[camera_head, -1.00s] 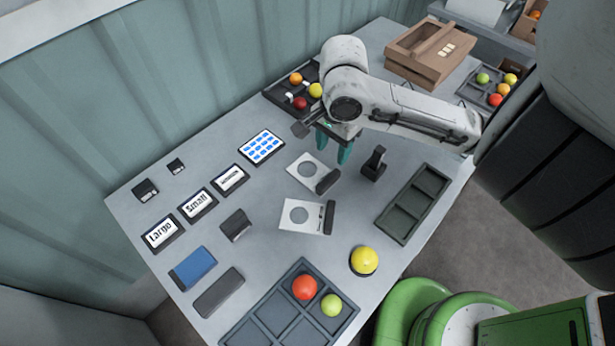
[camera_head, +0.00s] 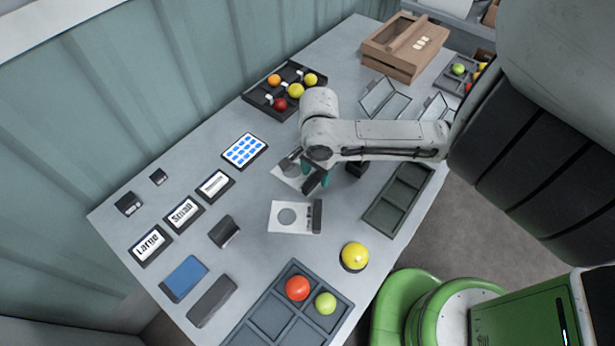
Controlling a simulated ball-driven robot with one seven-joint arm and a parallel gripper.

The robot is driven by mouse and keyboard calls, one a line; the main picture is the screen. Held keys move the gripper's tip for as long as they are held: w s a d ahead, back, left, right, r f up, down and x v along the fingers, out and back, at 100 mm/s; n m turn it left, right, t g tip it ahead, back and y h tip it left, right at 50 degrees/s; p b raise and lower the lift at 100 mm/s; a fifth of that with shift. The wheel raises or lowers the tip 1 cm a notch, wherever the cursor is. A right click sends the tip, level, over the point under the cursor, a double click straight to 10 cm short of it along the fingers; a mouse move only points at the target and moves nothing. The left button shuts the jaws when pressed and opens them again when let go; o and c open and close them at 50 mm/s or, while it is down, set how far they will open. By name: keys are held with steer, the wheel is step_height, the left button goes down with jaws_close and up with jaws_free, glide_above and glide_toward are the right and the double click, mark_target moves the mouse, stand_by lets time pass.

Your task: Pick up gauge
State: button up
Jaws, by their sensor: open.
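Two gauges are in view, each a white plate with a round hole and a dark handle. The farther gauge (camera_head: 284,172) lies on the table and is partly covered by my gripper and arm. The nearer gauge (camera_head: 279,229) lies flat in front of it, fully visible, with its handle on the right. My gripper (camera_head: 316,175), with teal fingers, is open and low over the farther gauge's handle. The fingers appear to be on either side of that handle; whether they touch it cannot be told.
A dark stand (camera_head: 356,170) is close to the right of my gripper, partly hidden by the arm. A tablet (camera_head: 244,150) and label signs (camera_head: 183,214) lie left.

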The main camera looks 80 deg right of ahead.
steer(key=shift+c, duration=0.5)
jaws_close()
steer(key=shift+r, duration=0.1)
